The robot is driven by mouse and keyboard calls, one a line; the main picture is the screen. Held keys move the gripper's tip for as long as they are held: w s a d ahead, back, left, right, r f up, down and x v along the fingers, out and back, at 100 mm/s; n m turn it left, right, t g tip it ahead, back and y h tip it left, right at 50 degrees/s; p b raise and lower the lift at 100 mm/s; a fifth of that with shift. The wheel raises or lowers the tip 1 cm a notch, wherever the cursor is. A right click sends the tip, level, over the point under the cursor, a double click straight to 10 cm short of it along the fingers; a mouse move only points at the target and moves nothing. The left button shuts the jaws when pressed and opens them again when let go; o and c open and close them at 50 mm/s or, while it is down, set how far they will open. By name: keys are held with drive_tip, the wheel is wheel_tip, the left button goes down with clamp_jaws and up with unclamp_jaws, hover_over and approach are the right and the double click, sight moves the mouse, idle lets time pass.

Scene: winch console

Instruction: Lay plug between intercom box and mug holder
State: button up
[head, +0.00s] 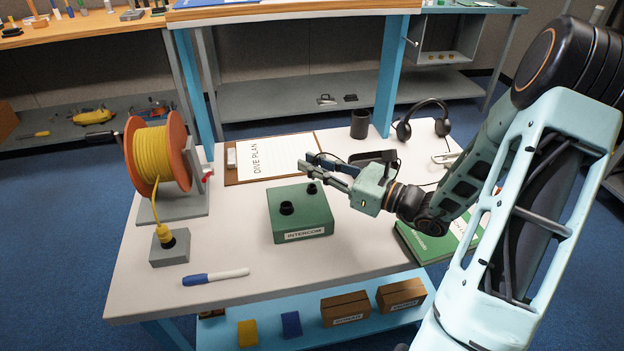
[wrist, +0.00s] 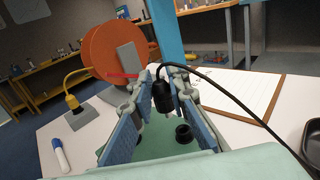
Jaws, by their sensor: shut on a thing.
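My gripper (head: 306,163) is shut on the black plug (wrist: 161,96), which hangs between the fingers with its metal tip down. In the wrist view a black cable runs from its top to the right. The plug is hard to make out in the head view. The green intercom box (head: 300,226) sits mid-table with black sockets on top; the gripper is above its far right part. The plug appears apart from the box. A black cylindrical cup (head: 360,124), which looks like the mug holder, stands at the back right, beyond the gripper.
A clipboard (head: 262,160) lies behind the box. An orange reel (head: 160,154) and grey block with yellow connector (head: 169,250) stand left. A marker (head: 215,277) lies in front. A dark tray (head: 375,157), headset (head: 425,118) and green book (head: 425,243) are right.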

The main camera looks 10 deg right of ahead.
sight(312, 190)
drive_tip(key=shift+w+f, duration=0.45)
drive_tip(key=shift+f, duration=0.15)
drive_tip(key=shift+w+f+b, duration=0.2)
drive_tip(key=shift+f, duration=0.35)
drive_tip(key=shift+w+f+b, duration=0.2)
drive_tip(key=shift+f, duration=0.95)
drive_tip(key=shift+f, duration=0.2)
drive_tip(key=o, duration=0.9)
drive_tip(key=shift+f+b, duration=0.1)
drive_tip(key=shift+b, duration=0.2)
